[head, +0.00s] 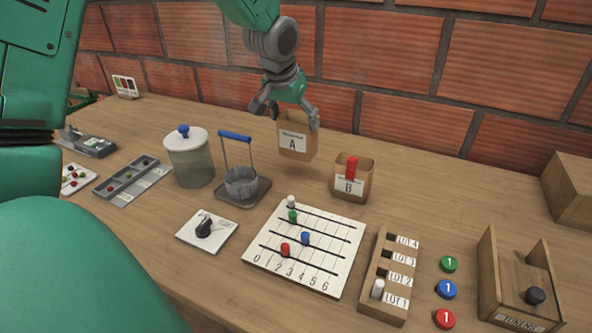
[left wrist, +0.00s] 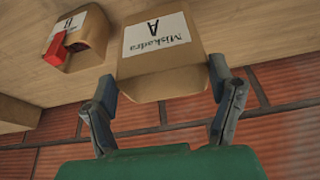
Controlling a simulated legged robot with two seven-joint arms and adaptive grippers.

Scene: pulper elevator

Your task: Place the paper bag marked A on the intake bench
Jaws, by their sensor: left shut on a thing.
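The paper bag marked A (head: 295,140) is brown with a white label and hangs in my left gripper (head: 291,112) in the head view. The fingers are closed on its two sides near the top. In the left wrist view the bag (left wrist: 157,68) sits between the fingertips of the gripper (left wrist: 160,88), its label upside down. The bag appears upright, and a shadow falls on the wooden bench (head: 320,215) near it; I cannot tell whether its base touches. No surface is labelled as the intake bench. My right gripper does not show.
A bag marked B (head: 353,184) with a red clip stands just right of bag A. A numbered board (head: 330,250) and a lot rack (head: 372,290) lie in front. A brick wall (head: 400,60) rises behind.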

